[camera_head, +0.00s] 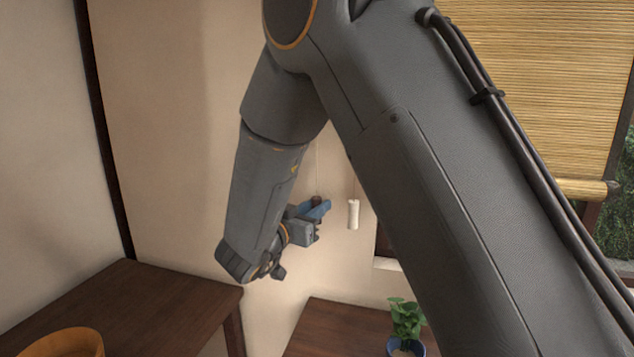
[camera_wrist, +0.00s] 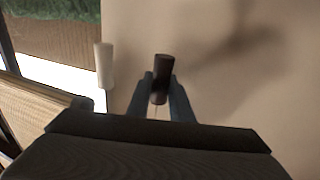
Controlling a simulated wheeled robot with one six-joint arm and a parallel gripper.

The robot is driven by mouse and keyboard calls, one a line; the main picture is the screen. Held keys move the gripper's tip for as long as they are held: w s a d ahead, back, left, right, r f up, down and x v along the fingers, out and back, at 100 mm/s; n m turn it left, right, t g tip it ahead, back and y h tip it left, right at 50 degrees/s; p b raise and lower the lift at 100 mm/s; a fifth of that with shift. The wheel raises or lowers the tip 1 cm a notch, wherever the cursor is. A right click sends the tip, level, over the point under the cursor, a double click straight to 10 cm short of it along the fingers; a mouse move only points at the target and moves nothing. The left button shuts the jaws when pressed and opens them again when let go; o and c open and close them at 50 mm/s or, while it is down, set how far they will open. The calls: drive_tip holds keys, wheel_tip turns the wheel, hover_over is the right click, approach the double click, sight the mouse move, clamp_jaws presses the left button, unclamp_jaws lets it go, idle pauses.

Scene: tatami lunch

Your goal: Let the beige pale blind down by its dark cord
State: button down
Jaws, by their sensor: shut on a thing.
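The beige blind (camera_head: 550,90) hangs at the upper right in the head view, over part of the window. Its bottom bar (camera_head: 585,188) is above the sill. My gripper (camera_head: 318,208) is by the wall, its blue fingers closed on the dark pull of a thin cord. In the wrist view the dark pull (camera_wrist: 162,66) stands between the blue fingertips (camera_wrist: 160,98), with a thin cord running from it. A pale pull (camera_head: 353,214) hangs just right of my gripper, apart from it. In the wrist view this pale pull (camera_wrist: 104,64) is left of the dark one.
A dark wooden table (camera_head: 150,300) with a round wooden bowl (camera_head: 68,343) stands at lower left. A lower wooden surface (camera_head: 335,330) with a potted plant (camera_head: 407,318) is below my gripper. The plain wall (camera_head: 160,150) is close behind. My arm hides part of the window.

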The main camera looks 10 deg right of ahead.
wheel_tip(320, 180, down, 18)
drive_tip(key=b, duration=0.6)
drive_tip(key=shift+f, duration=0.2)
drive_tip(key=c, duration=1.6)
unclamp_jaws()
drive_tip(key=shift+s, duration=0.1)
drive_tip(key=b+v, duration=0.1)
drive_tip(key=v, duration=0.6)
drive_tip(key=shift+s+a, duration=0.25)
